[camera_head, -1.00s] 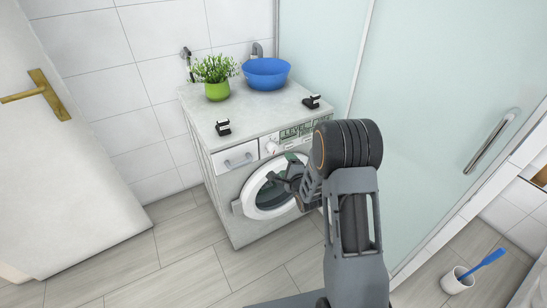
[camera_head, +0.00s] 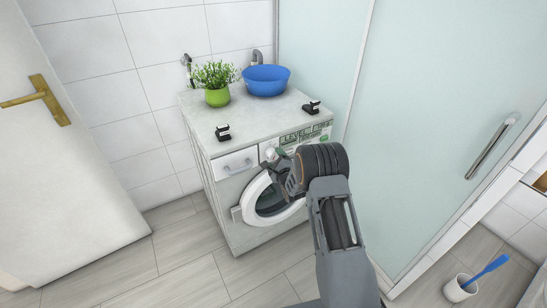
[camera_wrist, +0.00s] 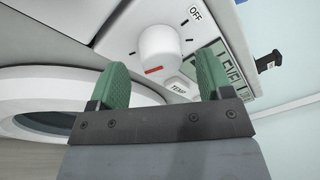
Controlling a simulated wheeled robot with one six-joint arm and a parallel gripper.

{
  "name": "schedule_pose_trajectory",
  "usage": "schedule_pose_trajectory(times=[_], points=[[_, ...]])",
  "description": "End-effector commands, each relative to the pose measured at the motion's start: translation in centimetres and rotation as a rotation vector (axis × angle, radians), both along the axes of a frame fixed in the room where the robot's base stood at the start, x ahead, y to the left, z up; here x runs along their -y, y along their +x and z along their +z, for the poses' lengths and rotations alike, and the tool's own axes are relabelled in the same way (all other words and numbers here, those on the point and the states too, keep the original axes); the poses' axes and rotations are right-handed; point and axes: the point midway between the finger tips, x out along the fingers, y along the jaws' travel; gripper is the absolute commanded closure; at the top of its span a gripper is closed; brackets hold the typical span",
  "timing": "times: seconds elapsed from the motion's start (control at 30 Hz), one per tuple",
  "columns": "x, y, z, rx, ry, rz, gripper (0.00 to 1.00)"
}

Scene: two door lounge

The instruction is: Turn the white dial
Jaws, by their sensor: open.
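The white dial (camera_wrist: 160,50) is on the washing machine's control panel in the wrist view. It is a round knob with a red mark on its near edge, and "OFF" is printed beside it. In the head view the dial (camera_head: 269,153) shows small, partly behind my gripper. My gripper (camera_wrist: 158,85) has green finger pads and is open and empty. In the wrist view the dial appears beyond the fingertips and between them. I cannot tell whether a finger touches it. In the head view my gripper (camera_head: 273,164) is in front of the panel.
The washing machine (camera_head: 228,210) has a round door (camera_head: 248,208) below the panel and a drawer (camera_head: 236,163) to the left. A plant (camera_head: 216,80), a blue bowl (camera_head: 266,80) and two small black objects stand on top. A glass wall (camera_head: 420,110) is at right. Floor is clear at left.

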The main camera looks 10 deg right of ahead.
Motion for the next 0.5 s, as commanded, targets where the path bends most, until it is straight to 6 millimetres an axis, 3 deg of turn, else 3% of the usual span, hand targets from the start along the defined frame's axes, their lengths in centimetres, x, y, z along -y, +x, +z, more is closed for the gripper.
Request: schedule_pose_trajectory(times=[0.2,0.5], points=[[-0.3,1.6,0.0,-0.001,0.0,0.001,0.27],[-0.3,2.0,0.0,-0.001,0.0,0.001,0.27]])
